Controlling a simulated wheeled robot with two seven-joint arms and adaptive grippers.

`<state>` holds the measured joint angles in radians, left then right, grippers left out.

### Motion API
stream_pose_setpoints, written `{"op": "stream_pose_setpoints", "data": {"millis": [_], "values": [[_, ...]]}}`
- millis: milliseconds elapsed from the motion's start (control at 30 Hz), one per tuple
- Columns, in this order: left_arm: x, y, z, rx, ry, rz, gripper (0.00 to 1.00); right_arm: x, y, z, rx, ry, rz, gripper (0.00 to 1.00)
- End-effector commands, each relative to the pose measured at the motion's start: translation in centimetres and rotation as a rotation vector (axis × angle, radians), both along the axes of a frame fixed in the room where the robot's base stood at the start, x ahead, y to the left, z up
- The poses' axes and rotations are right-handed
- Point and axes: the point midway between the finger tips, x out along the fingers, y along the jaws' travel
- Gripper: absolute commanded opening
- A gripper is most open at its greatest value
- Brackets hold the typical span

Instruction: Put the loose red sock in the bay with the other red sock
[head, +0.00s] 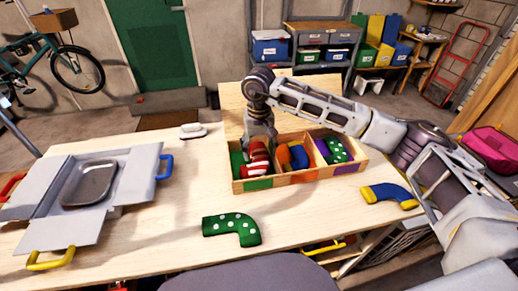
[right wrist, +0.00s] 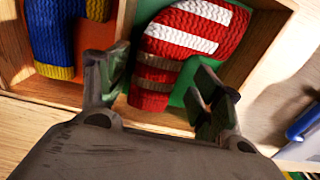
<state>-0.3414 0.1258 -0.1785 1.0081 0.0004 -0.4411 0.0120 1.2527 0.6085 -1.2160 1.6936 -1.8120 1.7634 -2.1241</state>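A wooden tray (head: 282,180) with three bays stands on the table. A red sock with white stripes (head: 258,160) lies in its left, green-floored bay; it also shows in the right wrist view (right wrist: 182,40). I make out only one red shape, and cannot tell whether a second red sock lies under it. My right gripper (head: 260,141) is low over this bay. In the right wrist view its two fingers (right wrist: 160,88) are apart, over the sock's near end, with no clear grip on it. My left gripper is not in view.
The middle bay holds a blue and yellow sock (head: 299,158), the right bay a green dotted sock (head: 337,150). On the table lie another green dotted sock (head: 231,228) and a blue and yellow sock (head: 388,193). A grey box with open flaps (head: 125,180) stands left.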

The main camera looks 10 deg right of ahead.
Motion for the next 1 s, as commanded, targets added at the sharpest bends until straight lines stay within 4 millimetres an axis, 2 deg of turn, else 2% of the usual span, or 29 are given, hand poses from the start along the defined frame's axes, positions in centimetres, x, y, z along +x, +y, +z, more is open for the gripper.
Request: {"op": "stream_pose_setpoints", "data": {"millis": [367, 667, 833, 1000], "values": [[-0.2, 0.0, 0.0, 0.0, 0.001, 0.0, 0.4, 0.0, -0.1, -0.1, -0.002, 0.002, -0.002, 0.69], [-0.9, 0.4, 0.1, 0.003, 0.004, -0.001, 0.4, 0.0, -0.1, 0.7, -0.002, 0.002, -0.002, 0.69], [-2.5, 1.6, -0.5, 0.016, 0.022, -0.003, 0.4, 0.1, -0.1, 1.8, -0.001, -0.002, -0.002, 0.69], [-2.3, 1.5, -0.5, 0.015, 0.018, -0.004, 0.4, 0.1, -0.1, 4.4, -0.001, -0.002, -0.001, 0.69]]}}
